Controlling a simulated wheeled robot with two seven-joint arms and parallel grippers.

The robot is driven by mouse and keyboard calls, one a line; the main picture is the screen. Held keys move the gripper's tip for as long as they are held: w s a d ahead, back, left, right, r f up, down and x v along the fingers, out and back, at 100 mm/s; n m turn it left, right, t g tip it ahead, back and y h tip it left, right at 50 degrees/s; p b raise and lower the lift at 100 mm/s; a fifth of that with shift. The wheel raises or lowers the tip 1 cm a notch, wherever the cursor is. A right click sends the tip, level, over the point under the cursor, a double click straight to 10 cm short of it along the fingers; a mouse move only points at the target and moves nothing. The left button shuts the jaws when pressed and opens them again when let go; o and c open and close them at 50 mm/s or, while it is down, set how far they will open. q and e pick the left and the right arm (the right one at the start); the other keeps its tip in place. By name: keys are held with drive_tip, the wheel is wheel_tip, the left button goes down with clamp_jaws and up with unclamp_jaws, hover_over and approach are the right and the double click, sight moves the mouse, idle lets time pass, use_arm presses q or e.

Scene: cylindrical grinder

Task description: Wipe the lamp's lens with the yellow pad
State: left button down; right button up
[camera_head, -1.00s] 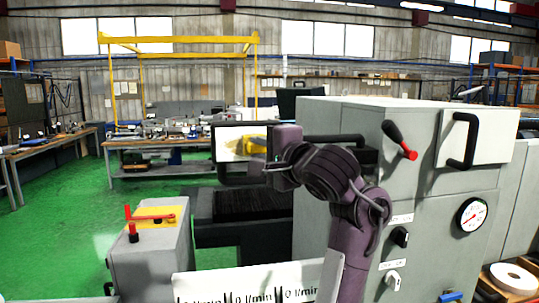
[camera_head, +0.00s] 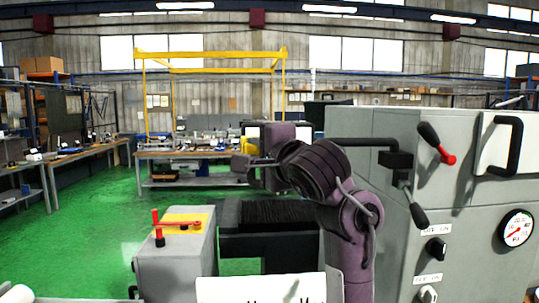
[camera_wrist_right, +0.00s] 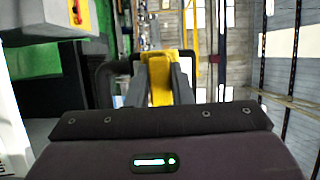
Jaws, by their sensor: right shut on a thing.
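The lamp hangs on a dark arm at the left of the grey machine. Its pale lens (camera_head: 252,131) shows in the head view, mostly hidden behind my right gripper. My right gripper (camera_head: 243,160) is in front of the lamp and shut on the yellow pad (camera_head: 241,147). In the right wrist view the yellow pad (camera_wrist_right: 160,80) sits between the two dark fingers, with the lamp's dark frame behind it. I cannot tell whether the pad touches the lens. My left gripper is not in view.
The grey machine cabinet (camera_head: 380,240) with levers, knobs and a gauge (camera_head: 516,228) stands close at the right. A grey box with a yellow top and red handle (camera_head: 175,223) stands at the lower left. Green floor is free beyond it.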

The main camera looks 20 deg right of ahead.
drive_tip(key=shift+w+a, duration=0.2)
drive_tip(key=shift+a, duration=0.45)
drive_tip(key=shift+d+r, duration=0.1)
drive_tip(key=shift+r, duration=0.15)
drive_tip(key=shift+s+d+r+p, duration=0.1)
drive_tip(key=shift+s+d+p, duration=0.1)
drive_tip(key=shift+d+p, duration=0.4)
drive_tip(key=shift+s+d+p, duration=0.15)
drive_tip(key=shift+d+p, duration=0.35)
drive_tip(key=shift+d, duration=0.1)
drive_tip(key=s+d, duration=0.2)
drive_tip(key=d, duration=0.6)
drive_tip(key=shift+s+d+f, duration=0.2)
drive_tip(key=shift+s+d, duration=0.1)
drive_tip(key=shift+d, duration=0.05)
drive_tip(key=shift+b, duration=0.3)
